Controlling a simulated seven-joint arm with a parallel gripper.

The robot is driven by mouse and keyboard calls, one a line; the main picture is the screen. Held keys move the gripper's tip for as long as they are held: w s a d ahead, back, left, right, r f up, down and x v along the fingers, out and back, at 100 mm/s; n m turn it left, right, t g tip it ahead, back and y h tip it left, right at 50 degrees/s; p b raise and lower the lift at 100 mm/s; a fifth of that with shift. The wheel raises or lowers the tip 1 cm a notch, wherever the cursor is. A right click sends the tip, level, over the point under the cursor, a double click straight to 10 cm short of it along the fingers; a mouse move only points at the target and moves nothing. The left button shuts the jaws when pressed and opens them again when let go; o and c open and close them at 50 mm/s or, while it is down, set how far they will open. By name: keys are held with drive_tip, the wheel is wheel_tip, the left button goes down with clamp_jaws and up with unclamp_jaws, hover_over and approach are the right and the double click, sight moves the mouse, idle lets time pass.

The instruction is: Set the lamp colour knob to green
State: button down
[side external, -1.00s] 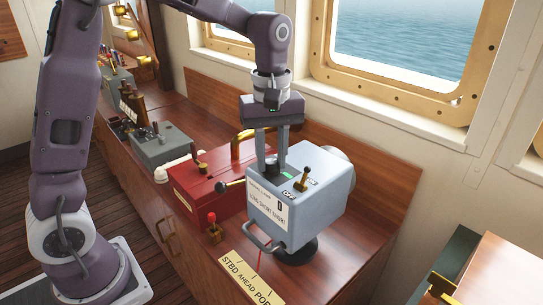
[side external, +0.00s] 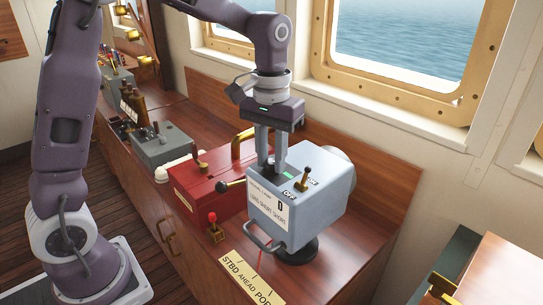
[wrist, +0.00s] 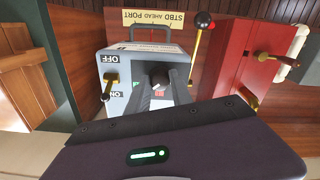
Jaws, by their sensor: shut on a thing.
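The signal lamp (side external: 325,208) is a pale blue-grey box on the wooden counter. In the wrist view, its black colour knob (wrist: 158,78) sits on the top face between my fingertips. A green patch (wrist: 136,84) and a red patch (wrist: 160,94) show beside the knob. The knob has a small pale mark; which colour it points to is too small to tell. My gripper (side external: 271,166) points down over the lamp's top, shut on the knob.
A brass toggle switch (side external: 304,179) with ON and OFF labels stands on the lamp's top, close to my fingers. A red box (side external: 205,190) with levers is left of the lamp. A carrying handle (side external: 262,240) sticks out in front. A window (side external: 400,60) is behind.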

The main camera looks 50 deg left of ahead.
sight(271, 162)
drive_tip(key=shift+m, duration=1.1)
drive_tip(key=c, duration=1.1)
unclamp_jaws()
drive_tip(key=shift+c, duration=0.2)
wheel_tip(271, 162, up, 7)
drive_tip(key=shift+f, duration=0.1)
drive_tip(key=shift+r, duration=0.2)
